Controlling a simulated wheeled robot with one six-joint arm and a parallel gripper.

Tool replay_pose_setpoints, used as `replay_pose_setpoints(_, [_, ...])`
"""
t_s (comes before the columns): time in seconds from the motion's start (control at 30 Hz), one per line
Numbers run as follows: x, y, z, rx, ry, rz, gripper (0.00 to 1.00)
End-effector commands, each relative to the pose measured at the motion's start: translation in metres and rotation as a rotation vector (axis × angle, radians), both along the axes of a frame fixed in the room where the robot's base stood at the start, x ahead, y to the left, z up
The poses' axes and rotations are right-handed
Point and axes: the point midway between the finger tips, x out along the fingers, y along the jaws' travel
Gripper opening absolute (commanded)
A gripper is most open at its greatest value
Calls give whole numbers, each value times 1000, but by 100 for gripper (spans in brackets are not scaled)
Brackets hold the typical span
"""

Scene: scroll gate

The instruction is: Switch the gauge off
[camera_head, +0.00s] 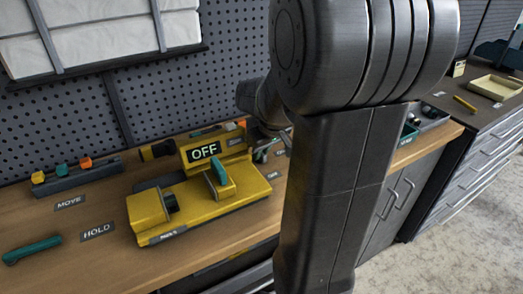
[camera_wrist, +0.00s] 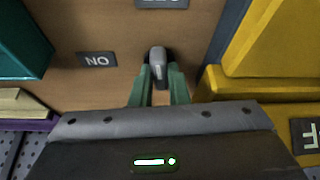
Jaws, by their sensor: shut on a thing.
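The yellow gauge (camera_head: 245,186) stands on the wooden bench, and its raised dark display (camera_head: 205,150) reads OFF. A teal lever or block (camera_head: 218,172) sits on top of it. In the wrist view, yellow parts of the gauge (camera_wrist: 278,45) show at the right. My gripper (camera_wrist: 158,88) has its two green fingers shut on a small grey rounded piece (camera_wrist: 157,60), beside the yellow body and above the bench. I cannot tell what this piece belongs to. In the head view my arm hides much of the area right of the gauge.
A label (camera_wrist: 97,60) reading NO as pictured lies left of my fingers, near a teal block (camera_wrist: 22,42). A dark rack (camera_head: 78,176) with coloured pieces, MOVE and HOLD labels, and a teal tool (camera_head: 32,250) lie to the left. A pegboard stands behind.

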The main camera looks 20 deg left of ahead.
Motion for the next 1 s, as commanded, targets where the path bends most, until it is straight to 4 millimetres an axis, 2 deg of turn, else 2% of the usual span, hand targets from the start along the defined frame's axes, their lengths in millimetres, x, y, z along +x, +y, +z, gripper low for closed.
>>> replay_pose_setpoints(0.3, [0, 0, 1, 0, -1, 0, 0])
replay_pose_setpoints(0.33, [0, 0, 1, 0, -1, 0, 16])
replay_pose_setpoints(0.43, [0, 0, 1, 0, -1, 0, 36])
replay_pose_setpoints(0.77, [0, -1, 2, 0, -1, 0, 36])
replay_pose_setpoints(0.87, [-2, -3, 11, 1, -2, 0, 36])
replay_pose_setpoints(1.0, [-7, -11, 35, 2, -5, -1, 36])
